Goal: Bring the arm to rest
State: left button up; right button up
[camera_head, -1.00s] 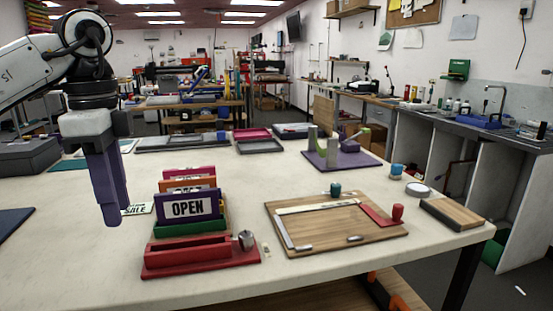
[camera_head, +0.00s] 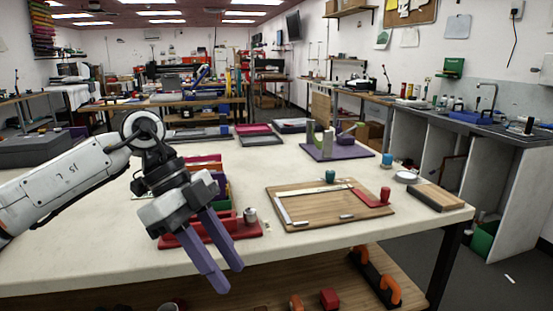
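My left arm comes in from the left over the worktable (camera_head: 60,240). My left gripper (camera_head: 231,279) points down and to the right, with its two purple fingers apart and nothing between them. Its fingertips overlap the table's front edge in the picture. The gripper partly hides a red sign stand (camera_head: 245,232) and the coloured signs standing behind it. The word on the front sign is covered. My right gripper is not in view.
A wooden board (camera_head: 300,205) with a red-handled squeegee (camera_head: 378,198) lies right of the stand. A small metal jar (camera_head: 250,215) stands close to the gripper. A purple fixture (camera_head: 325,150), a wood block (camera_head: 436,198) and grey trays (camera_head: 260,139) lie further off. A lower shelf (camera_head: 265,280) holds tools.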

pick_arm(q)
jog(key=s+d+m+g+h, duration=0.1)
jog(key=s+d+h, duration=0.2)
jog(key=d+h, duration=0.5)
jog(key=s+d+m+h, duration=0.1)
jog(key=s+d+h, duration=0.3)
jog(key=d, duration=0.5)
jog(key=w+a+f+n+t+y, duration=0.35)
jog(key=a+f+n+t, duration=0.25)
jog(key=f+n+t, duration=0.3)
jog(key=w+a+f+n+t+y, duration=0.35)
jog(key=a+f+n+t, duration=0.3)
jog(key=n+t, duration=0.4)
jog(key=s+a+f+n+g+y, duration=0.1)
jog(key=s+a+f+g+y, duration=0.3)
jog(key=s+f, duration=0.6)
jog(key=s+a+f+n+g+y, duration=0.1)
jog(key=s+a+f+g+y, duration=0.2)
jog(key=s+a+f, duration=0.4)
jog(key=s+f+y, duration=0.1)
jog(key=s+f, duration=0.2)
jog(key=f, duration=0.5)
jog(key=shift+a+g, duration=0.3)
jog(key=shift+g, duration=0.05)
